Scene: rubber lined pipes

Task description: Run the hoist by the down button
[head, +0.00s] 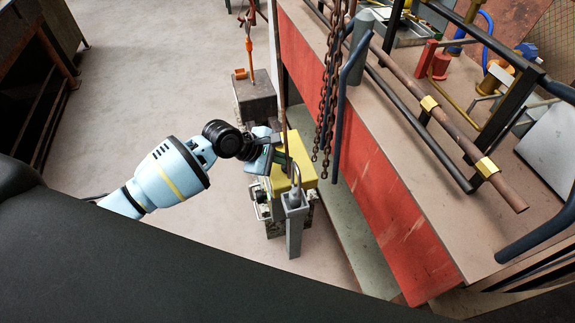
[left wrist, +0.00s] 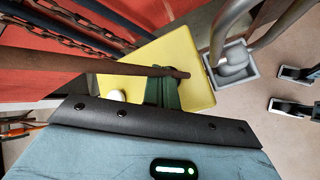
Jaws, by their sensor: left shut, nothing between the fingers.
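My left gripper (head: 281,157) reaches in from the left over a yellow box (head: 301,163), its fingers shut and empty. The left wrist view shows the green fingers (left wrist: 163,93) over the face of the yellow box (left wrist: 196,62). I cannot tell whether they touch it. A white round button (left wrist: 116,95) shows on the box beside the fingers. A brown rod (left wrist: 125,68) crosses in front of the box and the fingertips. No marking for up or down is readable, and the part of the face under the fingers is hidden. My right gripper is not in view.
Rusty chains (head: 329,85) hang just right of the gripper, beside a red-sided bench (head: 385,190). A grey square post (head: 294,222) with a bent handle stands in front of the yellow box. A grey block (head: 254,92) stands behind.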

